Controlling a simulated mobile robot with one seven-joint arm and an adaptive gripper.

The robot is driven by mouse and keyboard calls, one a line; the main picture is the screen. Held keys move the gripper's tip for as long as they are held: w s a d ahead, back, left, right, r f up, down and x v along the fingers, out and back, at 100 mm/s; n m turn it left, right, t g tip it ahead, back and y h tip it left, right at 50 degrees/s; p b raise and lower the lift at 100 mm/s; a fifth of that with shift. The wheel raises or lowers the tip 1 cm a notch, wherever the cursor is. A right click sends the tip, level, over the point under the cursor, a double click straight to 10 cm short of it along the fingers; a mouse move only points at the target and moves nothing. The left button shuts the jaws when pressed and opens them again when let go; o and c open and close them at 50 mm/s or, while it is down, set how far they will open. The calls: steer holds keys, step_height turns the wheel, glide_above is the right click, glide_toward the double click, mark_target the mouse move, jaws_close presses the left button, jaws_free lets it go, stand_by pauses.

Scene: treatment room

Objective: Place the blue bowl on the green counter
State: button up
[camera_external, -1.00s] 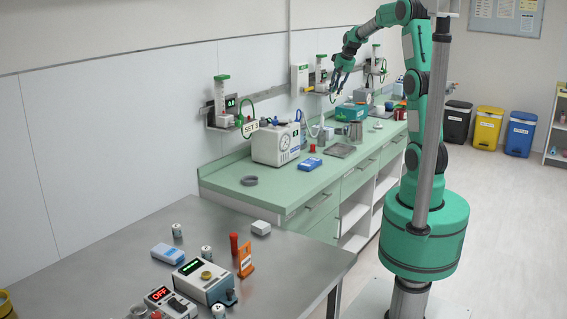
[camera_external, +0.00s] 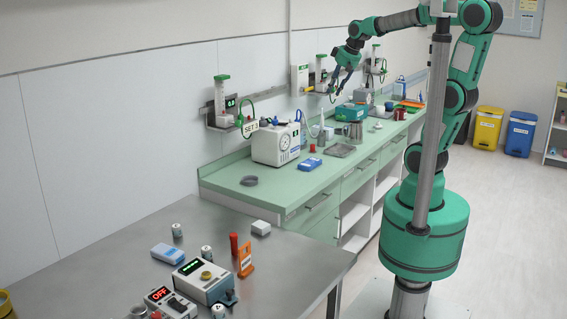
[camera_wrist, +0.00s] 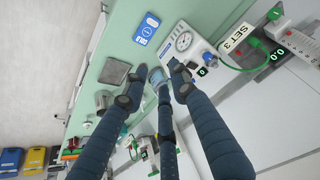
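My gripper (camera_external: 342,82) is above the far part of the green counter (camera_external: 222,180), near the wall. In the wrist view its dark fingers (camera_wrist: 157,88) are spread apart, with nothing clearly held. The counter shows there as a pale green strip (camera_wrist: 112,48). I cannot pick out a blue bowl for sure in either view. A small grey-blue ring-shaped thing (camera_external: 249,181) lies on the counter's near end; I cannot tell whether it is a bowl. A pale blue shape partly shows between the fingers in the wrist view, too covered to name.
A white device with a gauge (camera_external: 275,143), a blue packet (camera_external: 310,164), a metal tray (camera_external: 340,150), a steel cup (camera_external: 354,132) and a teal box (camera_external: 350,112) stand on the counter. A grey metal table (camera_external: 290,270) with several devices is nearer. Bins (camera_external: 520,134) stand on the floor.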

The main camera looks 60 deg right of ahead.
steer(key=s+a+f+n, duration=0.1)
steer(key=s+a+f, duration=0.1)
steer(key=s+a, duration=0.3)
steer(key=s+a+f+n, duration=0.1)
steer(key=s+a+f, duration=0.2)
steer(key=s+a, duration=0.3)
steer(key=s, duration=0.5)
steer(key=shift+s+n+y, duration=0.3)
steer(key=shift+s+y, duration=0.05)
steer(key=shift+y, duration=0.05)
